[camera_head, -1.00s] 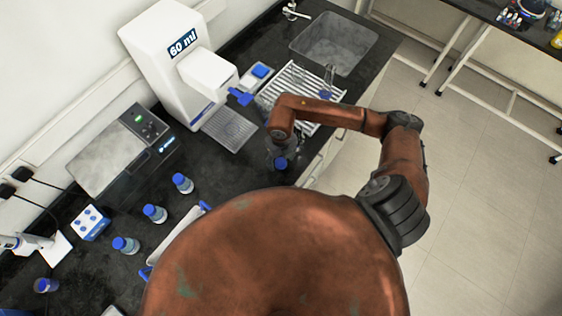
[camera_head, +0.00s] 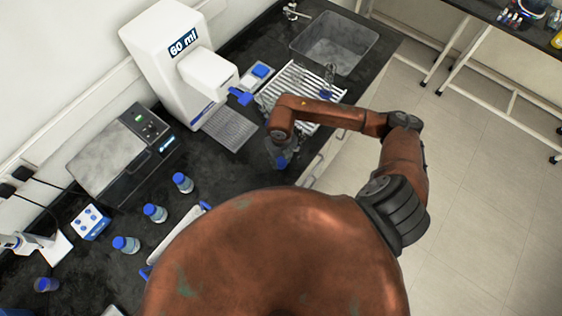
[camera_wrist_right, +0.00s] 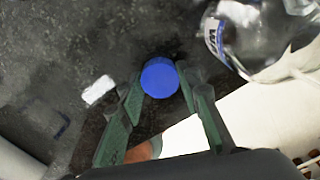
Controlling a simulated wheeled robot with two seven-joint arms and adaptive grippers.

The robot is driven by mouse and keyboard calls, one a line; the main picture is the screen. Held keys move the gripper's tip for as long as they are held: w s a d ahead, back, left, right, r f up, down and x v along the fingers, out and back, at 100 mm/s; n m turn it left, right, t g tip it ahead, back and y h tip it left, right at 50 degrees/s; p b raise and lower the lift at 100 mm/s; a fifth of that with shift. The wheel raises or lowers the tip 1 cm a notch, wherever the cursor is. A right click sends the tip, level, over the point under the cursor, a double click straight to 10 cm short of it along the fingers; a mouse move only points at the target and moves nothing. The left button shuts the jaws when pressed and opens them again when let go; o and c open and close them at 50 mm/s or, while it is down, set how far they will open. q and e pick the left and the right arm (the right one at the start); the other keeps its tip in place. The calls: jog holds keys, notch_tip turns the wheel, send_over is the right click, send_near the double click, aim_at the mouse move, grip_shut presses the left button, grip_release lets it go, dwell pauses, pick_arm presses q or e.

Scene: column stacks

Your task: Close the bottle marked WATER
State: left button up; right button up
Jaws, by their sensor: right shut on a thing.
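A blue cap (camera_wrist_right: 160,77) sits between the green fingertips of my right gripper (camera_wrist_right: 162,82) in the right wrist view; the gripper is shut on it. A clear bottle (camera_wrist_right: 268,42) with a partly readable label starting "WA" is at the upper right of that view, apart from the cap. Its mouth is not clear to see. In the head view my right gripper (camera_head: 278,153) is over the counter near its front edge, with the blue cap (camera_head: 281,161) showing at its tips. The labelled bottle cannot be made out there. My left gripper is not in view.
Several blue-capped bottles (camera_head: 154,213) stand on the dark counter at left. Open floor lies to the right.

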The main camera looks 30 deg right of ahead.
jog(key=shift+r, duration=0.1)
jog(key=shift+r+b, duration=0.3)
jog(key=shift+r, duration=0.3)
pick_arm(q)
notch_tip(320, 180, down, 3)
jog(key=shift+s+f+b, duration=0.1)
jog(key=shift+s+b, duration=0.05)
jog(key=shift+b, duration=1.1)
pick_arm(e)
jog(key=s+a+r, duration=0.2)
jog(key=s+r, duration=0.3)
jog(key=s, duration=0.1)
jog(key=s+a+r, duration=0.3)
jog(key=s+r, duration=0.3)
jog(key=s, duration=0.1)
jog(key=shift+a+r, duration=0.25)
jog(key=shift+r, duration=0.05)
